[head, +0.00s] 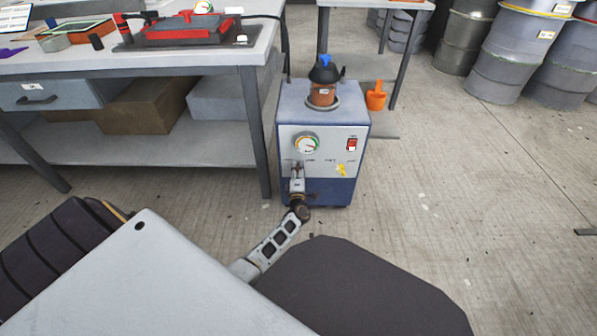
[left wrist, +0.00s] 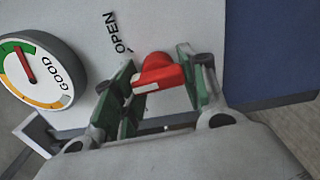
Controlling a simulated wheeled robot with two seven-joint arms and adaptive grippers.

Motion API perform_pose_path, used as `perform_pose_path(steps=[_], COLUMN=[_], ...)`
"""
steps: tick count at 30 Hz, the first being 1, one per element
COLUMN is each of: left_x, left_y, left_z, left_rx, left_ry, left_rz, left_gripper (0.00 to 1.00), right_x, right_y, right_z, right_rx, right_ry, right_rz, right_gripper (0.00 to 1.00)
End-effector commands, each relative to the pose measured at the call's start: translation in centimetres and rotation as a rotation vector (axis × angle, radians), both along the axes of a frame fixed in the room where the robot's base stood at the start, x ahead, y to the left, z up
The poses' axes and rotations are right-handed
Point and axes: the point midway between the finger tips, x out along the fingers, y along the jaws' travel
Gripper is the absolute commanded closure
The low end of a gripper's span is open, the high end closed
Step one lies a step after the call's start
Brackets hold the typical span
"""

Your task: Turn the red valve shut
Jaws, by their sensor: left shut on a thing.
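The red valve (left wrist: 162,70) sits on the pale front panel of a grey and blue pump unit (head: 290,107). In the left wrist view its red handle lies between the two green-padded fingers of my left gripper (left wrist: 155,84), which is shut on it. A white mark shows on the handle, and the printed word OPEN stands beside it. In the head view my left gripper (head: 297,172) reaches the lower left of the panel and hides the valve. My right gripper is not in view.
A gauge (head: 306,144) marked GOOD is above the valve; its red needle shows in the left wrist view. A red switch (head: 352,144) is at the panel's right. A workbench (head: 190,62) stands left, an orange scoop (head: 376,96) behind right. Floor to the right is open.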

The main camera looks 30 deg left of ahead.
Motion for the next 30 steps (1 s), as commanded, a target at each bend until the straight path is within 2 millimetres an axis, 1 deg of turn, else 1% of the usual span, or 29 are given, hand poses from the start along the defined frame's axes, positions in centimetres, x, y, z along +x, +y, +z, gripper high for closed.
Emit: perform_pose_path(steps=[18,24,30], left_x=[-0.05,-0.03,-0.01], left_y=[-0.02,-0.07,-0.09], left_z=[-0.47,-0.55,-0.60], left_rx=[-0.405,-0.514,-0.586], left_ry=[-0.246,-0.311,-0.355], left_rz=[0.002,0.001,0.001], left_gripper=[0.81,0.81,0.81], right_x=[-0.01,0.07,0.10], right_y=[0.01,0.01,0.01], right_z=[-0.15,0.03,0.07], right_rx=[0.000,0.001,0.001], right_ry=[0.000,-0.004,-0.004], right_rz=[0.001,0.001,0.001], right_gripper=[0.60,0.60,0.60])
